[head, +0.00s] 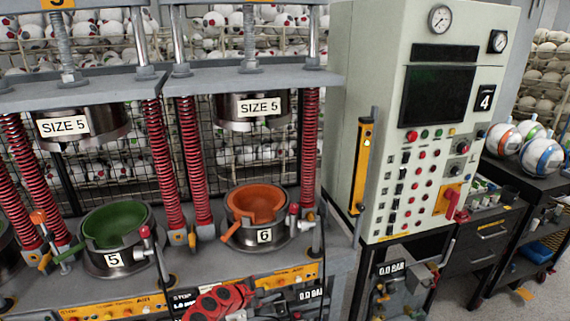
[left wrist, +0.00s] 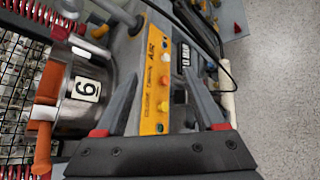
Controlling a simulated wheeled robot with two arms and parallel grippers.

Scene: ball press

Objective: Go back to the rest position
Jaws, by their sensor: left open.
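My left gripper (head: 228,297) shows low in the head view as a red and black shape in front of the press bench, below the mould numbered 6. Its fingertips are hard to make out there. In the left wrist view my left gripper (left wrist: 160,70) has its two grey fingers spread apart with nothing held between them. Behind them is the yellow control strip (left wrist: 157,85) of the press. The mould 6 (head: 256,205) has an orange inner ring and stands left of the fingers in the left wrist view (left wrist: 85,95). My right gripper is not seen.
A green-lined mould 5 (head: 115,235) stands to the left, with upper press heads (head: 252,108) above. A control cabinet (head: 430,120) stands right of the press. A dark cart (head: 500,210) with balls (head: 541,157) is farther right. Grey floor is clear at the lower right.

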